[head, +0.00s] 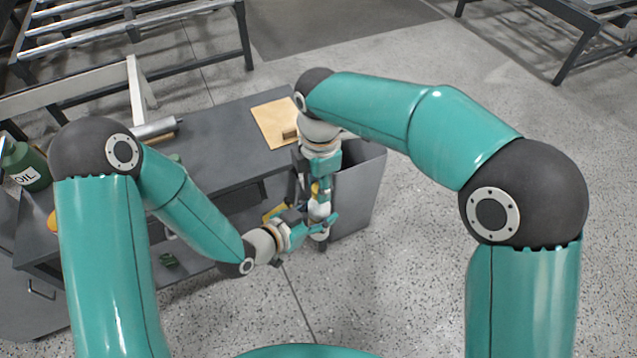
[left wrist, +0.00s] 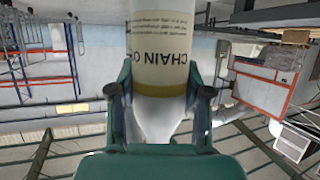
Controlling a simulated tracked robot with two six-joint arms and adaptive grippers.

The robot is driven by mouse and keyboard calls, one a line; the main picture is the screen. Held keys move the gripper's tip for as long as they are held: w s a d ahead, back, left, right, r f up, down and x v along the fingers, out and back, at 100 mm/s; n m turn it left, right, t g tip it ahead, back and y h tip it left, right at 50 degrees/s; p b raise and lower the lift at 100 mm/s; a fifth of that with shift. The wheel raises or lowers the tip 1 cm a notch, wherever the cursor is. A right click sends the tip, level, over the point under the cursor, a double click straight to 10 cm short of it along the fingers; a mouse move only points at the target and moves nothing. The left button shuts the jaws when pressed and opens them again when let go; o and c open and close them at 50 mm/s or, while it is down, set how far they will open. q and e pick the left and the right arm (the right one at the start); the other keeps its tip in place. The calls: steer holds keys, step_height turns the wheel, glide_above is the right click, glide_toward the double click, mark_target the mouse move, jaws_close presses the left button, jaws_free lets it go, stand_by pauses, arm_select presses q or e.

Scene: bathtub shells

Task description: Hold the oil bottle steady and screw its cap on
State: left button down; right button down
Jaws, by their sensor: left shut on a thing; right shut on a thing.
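The oil bottle (left wrist: 160,50) is pale with dark "CHAIN O" lettering and a yellow band near its tapered white end. My left gripper (head: 316,222) is shut on it; in the left wrist view its two fingers (left wrist: 158,108) stand either side of the tapered end. In the head view only a small white part of the bottle (head: 317,210) shows. My right gripper (head: 317,185) points down from directly above the left one and is shut on a small yellow piece, apparently the cap. The fingers mostly hide it, and I cannot tell whether it touches the bottle's neck.
A dark grey workbench (head: 215,135) stands behind the grippers, with a tan board (head: 273,122) and a metal roll (head: 155,128) on it. A grey bin (head: 358,190) is close behind my right gripper. A green OIL can (head: 25,168) is at the left. Speckled floor on the right is clear.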

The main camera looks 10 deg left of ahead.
steer(key=m, duration=1)
steer(key=shift+m, duration=0.4)
steer(key=m, duration=1)
steer(key=shift+m, duration=0.3)
steer(key=c, duration=0.8)
jaws_free()
steer(key=shift+o, duration=0.2)
step_height(320, 180, up, 12)
steer(key=shift+f, duration=0.15)
